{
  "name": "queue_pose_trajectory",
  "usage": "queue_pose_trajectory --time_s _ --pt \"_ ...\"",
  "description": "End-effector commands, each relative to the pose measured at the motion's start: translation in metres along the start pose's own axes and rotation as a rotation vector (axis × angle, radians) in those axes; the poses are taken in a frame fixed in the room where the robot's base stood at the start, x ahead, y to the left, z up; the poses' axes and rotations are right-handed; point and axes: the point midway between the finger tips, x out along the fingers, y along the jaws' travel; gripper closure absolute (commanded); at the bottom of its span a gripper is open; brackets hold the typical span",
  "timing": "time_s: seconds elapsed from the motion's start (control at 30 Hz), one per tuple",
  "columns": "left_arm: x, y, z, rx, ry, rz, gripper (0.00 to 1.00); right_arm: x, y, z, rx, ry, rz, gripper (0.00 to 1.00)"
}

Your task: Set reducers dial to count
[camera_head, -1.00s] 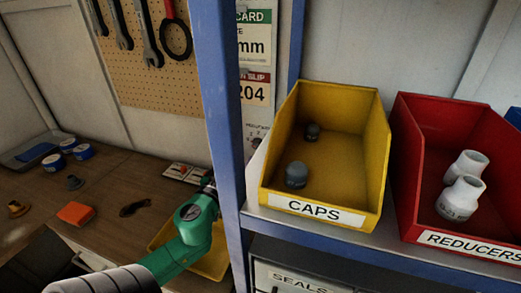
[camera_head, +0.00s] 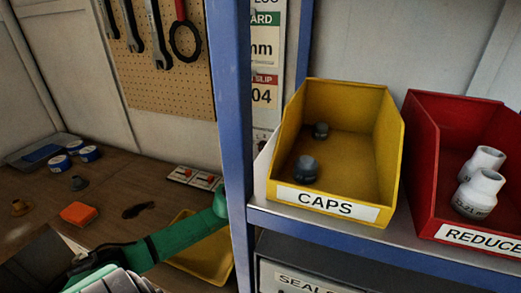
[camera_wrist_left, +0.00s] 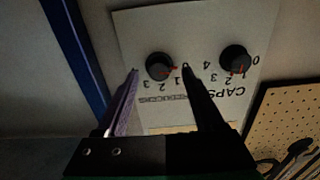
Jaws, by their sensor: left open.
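The reducers dial (camera_wrist_left: 159,66) is a black knob on a white panel (camera_wrist_left: 200,22), seen upside down in the left wrist view. Its red mark points right, toward the low numbers; I cannot tell whether it is at 0 or 1. My left gripper (camera_wrist_left: 161,70) is open, with one finger on each side of this dial; contact is unclear. In the head view, its hand is hidden behind the blue post. The red REDUCERS bin (camera_head: 425,150) shows two white reducers, one behind (camera_head: 481,163) and one in front (camera_head: 478,195). My right gripper is not seen.
The caps dial (camera_wrist_left: 235,58) sits right of the reducers dial. A blue post (camera_head: 232,110) stands beside my left arm. The yellow CAPS bin (camera_head: 360,180) holds two grey caps. A yellow tray (camera_head: 205,262) and an orange block (camera_head: 78,213) are on the bench.

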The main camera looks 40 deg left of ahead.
Motion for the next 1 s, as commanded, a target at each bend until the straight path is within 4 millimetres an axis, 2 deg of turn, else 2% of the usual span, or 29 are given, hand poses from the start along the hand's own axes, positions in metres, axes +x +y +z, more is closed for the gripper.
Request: queue_pose_trajectory --time_s 0.1,0.2,0.47,0.6,0.63,0.67,1.0 --pt "0.016 0.0 -0.001 -0.002 0.001 0.0 0.31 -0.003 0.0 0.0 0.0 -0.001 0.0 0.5" --pt "0.022 0.0 0.0 -0.002 0.0 0.0 0.31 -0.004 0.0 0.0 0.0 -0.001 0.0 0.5" --pt "0.023 0.001 0.001 -0.001 -0.001 0.001 0.31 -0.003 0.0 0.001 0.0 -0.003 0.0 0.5" --pt "0.023 0.001 0.001 -0.001 -0.001 0.001 0.84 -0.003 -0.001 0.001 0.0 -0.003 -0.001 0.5" --pt "0.023 0.001 0.001 -0.001 -0.001 0.001 0.95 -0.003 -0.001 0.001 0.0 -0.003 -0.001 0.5" --pt "0.023 0.001 0.001 -0.001 -0.001 0.001 1.0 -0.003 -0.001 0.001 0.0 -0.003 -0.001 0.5" --pt "0.023 0.001 0.002 0.03 -0.001 0.001 1.0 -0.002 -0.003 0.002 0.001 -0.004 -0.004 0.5"
